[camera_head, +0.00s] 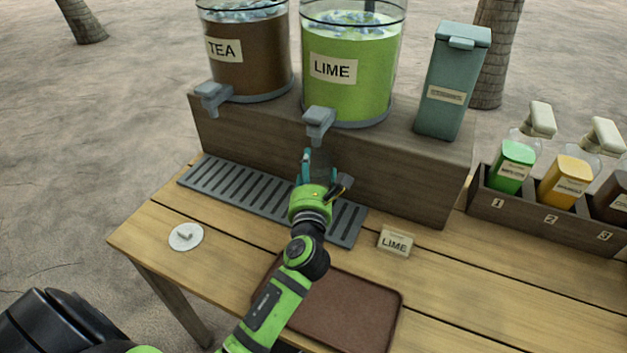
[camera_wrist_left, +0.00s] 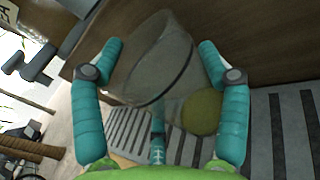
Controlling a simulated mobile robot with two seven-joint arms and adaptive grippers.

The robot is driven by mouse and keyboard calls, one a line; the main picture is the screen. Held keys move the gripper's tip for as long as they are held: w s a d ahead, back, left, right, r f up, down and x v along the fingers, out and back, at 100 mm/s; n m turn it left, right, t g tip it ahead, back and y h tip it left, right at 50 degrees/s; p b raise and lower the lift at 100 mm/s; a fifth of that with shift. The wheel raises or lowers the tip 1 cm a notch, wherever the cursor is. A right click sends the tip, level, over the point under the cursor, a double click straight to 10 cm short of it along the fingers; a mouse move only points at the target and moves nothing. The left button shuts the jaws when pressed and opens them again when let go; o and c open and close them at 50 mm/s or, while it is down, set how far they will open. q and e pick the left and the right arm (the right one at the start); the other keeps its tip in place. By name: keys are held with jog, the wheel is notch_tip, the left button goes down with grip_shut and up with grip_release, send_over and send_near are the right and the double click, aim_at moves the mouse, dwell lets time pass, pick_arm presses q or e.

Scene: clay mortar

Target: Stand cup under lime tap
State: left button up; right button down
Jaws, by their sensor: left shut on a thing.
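My left gripper (camera_head: 320,170) is shut on a clear, greyish cup (camera_wrist_left: 152,62). One teal finger is on each side of the cup in the left wrist view. In the head view the cup is mostly hidden by the gripper, in front of the wooden stand and below the lime tap (camera_head: 318,123). That grey tap is on the green lime dispenser (camera_head: 350,88). The slotted drip tray (camera_head: 232,190) runs below the gripper. I cannot tell whether the cup touches it. My right gripper is not in view.
The tea dispenser (camera_head: 248,62) with its own tap (camera_head: 212,95) stands left. A teal canister (camera_head: 452,90) and a bottle rack (camera_head: 540,222) are right. A LIME card (camera_head: 395,242), brown tray (camera_head: 345,315) and white disc (camera_head: 186,236) lie on the table. An olive round shape (camera_wrist_left: 203,111) shows by the cup.

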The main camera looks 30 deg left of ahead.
aim_at(313, 182)
pick_arm(q)
jog(key=shift+w+a, duration=0.1)
jog(key=shift+w, duration=0.2)
jog(key=shift+f, duration=0.35)
notch_tip(313, 182, down, 3)
jog(key=shift+b, duration=0.95)
jog(key=shift+r, duration=0.1)
jog(key=o, duration=1.4)
